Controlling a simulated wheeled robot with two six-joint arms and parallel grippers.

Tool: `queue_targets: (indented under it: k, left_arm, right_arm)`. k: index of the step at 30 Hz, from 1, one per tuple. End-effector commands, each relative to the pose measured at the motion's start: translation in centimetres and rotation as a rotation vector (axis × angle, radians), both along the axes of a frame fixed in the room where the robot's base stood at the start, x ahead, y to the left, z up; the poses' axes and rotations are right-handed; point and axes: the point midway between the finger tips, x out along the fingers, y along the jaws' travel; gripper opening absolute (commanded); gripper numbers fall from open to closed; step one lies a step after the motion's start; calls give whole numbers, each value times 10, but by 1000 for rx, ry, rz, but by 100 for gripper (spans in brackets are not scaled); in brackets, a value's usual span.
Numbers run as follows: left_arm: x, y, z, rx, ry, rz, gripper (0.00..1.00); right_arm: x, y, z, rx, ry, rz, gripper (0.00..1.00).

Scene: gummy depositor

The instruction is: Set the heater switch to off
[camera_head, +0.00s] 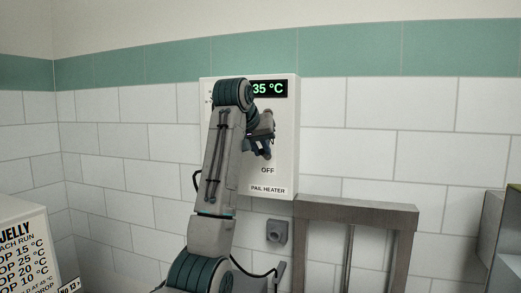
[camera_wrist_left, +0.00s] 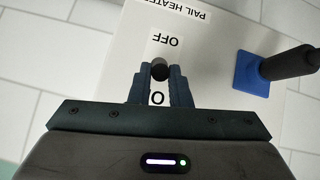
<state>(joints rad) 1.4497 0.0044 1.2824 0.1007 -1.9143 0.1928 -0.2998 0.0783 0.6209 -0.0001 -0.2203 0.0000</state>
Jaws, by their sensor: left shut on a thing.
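The pail heater panel (camera_head: 285,140) is a white wall box with a green "35 °C" display (camera_head: 269,89) and an OFF label (camera_head: 267,170) low on its face. My left gripper (camera_head: 262,150) is at the panel just above OFF, partly hidden by my arm. In the left wrist view, which sees the panel upside down, the fingers (camera_wrist_left: 160,80) are shut on the black heater switch (camera_wrist_left: 160,68). Its round tip lies between the OFF label (camera_wrist_left: 166,43) and a partly covered "O" label, close to OFF. The switch's base is hidden. My right gripper is out of view.
A blue square plate with a black handle (camera_wrist_left: 285,65) sits on the panel beside the switch. A wall socket (camera_head: 278,231) and a grey metal frame (camera_head: 360,210) are below the panel. A lettered jelly sign (camera_head: 22,245) stands at lower left.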

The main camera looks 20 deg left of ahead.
Motion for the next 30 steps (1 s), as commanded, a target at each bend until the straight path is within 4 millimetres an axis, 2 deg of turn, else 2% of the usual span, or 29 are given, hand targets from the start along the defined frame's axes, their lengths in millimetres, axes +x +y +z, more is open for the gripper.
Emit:
queue_targets:
  k: [8, 21, 30]
  left_arm:
    - [-4, 0, -17, -5, -137, 0, 0]
    - [-10, 1, -41, -17, -514, 0, 0]
    - [-9, 1, -49, -25, -729, 0, 0]
  right_arm:
    - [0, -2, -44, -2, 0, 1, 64]
    - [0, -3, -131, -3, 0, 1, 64]
    - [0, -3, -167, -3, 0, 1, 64]
